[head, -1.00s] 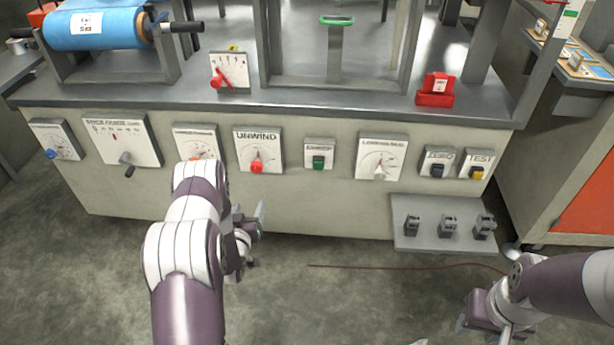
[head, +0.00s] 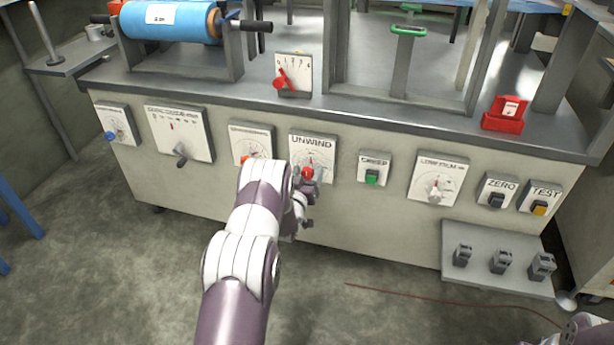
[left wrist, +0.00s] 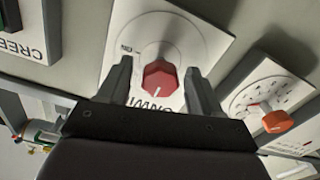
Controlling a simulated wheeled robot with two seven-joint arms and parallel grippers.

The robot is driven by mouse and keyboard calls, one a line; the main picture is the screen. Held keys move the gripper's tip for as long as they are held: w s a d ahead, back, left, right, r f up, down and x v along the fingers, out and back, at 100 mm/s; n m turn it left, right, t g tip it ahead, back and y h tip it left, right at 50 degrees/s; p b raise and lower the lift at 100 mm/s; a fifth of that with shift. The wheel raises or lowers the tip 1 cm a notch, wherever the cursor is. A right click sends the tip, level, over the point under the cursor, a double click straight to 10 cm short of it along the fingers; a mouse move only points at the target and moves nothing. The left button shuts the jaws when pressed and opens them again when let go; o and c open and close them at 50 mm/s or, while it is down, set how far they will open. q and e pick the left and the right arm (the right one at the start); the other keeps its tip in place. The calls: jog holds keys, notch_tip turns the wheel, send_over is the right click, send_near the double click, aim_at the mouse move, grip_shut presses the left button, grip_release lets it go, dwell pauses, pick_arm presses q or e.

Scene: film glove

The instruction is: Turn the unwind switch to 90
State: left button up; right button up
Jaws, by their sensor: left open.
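The unwind switch is a red knob (head: 307,173) on a white dial plate (head: 299,142) marked UNWIND, on the front of the bench. The left wrist view shows the knob (left wrist: 160,78) close up, its white line pointing toward the UNWIND lettering. My left gripper (left wrist: 160,90) is open, one finger on each side of the knob, with gaps visible. In the head view my left gripper (head: 304,195) is at the lower part of this plate, partly hidden by my arm. The dial's numbers are too small to read. My right gripper is out of view.
Left of the unwind plate is a dial with an orange knob (left wrist: 278,121). To its right is the green creep button (head: 372,177). A grey shelf (head: 470,276) with small clamps sticks out low at the right. The floor in front is mostly clear.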

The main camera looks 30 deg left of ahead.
pick_arm(q)
jog(key=c, duration=1.1)
jog(key=shift+o, duration=0.2)
jog(key=shift+m, duration=0.3)
jog(key=m, duration=0.8)
jog(key=shift+m, duration=0.3)
jog(key=m, duration=0.4)
jog(key=shift+d+f+b, duration=0.1)
jog(key=shift+b, duration=0.25)
jog(key=m, duration=0.4)
jog(key=shift+m, duration=0.5)
